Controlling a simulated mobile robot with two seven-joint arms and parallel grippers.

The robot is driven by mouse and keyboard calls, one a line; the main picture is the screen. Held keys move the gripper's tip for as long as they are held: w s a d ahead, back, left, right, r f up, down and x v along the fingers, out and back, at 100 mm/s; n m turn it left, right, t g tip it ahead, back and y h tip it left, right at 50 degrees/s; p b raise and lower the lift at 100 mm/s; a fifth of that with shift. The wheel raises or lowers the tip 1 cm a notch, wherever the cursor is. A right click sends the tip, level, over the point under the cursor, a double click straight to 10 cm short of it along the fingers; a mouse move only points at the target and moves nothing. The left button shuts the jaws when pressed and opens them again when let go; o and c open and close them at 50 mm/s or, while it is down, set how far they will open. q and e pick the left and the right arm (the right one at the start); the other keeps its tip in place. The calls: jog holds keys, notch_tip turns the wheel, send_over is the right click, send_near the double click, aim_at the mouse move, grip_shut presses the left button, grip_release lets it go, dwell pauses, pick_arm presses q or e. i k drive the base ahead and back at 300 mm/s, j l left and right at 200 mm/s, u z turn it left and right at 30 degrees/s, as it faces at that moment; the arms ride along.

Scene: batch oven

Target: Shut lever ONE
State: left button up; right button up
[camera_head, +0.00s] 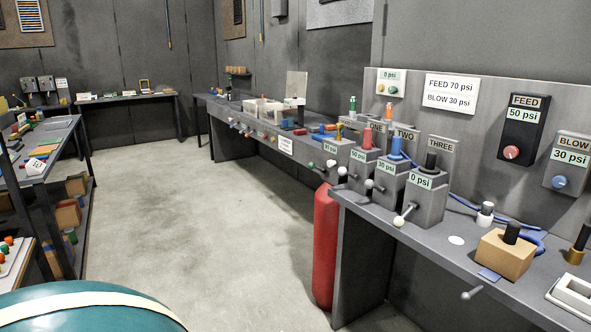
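The sign ONE (376,127) stands behind a grey valve block (361,174) with a red cylinder on top and a 50 psi display. To the right are block TWO (388,190), with a blue cylinder and a 30 psi display, and block THREE (427,205), with a black cylinder and a 0 psi display. THREE's lever (404,214) points out toward the front. Neither gripper is in view.
The grey bench (460,256) runs along the right wall, with a red cylinder tank (325,245) under its edge. FEED (522,128) and BLOW (567,162) regulators are on the panel. A tan box (506,255) sits near right. The floor (210,240) is clear.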

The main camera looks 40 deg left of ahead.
aim_at(342, 171)
jog(key=u, duration=1.2)
jog(key=i+j+z, duration=0.35)
jog(key=i+j, duration=0.5)
jog(key=j, duration=0.15)
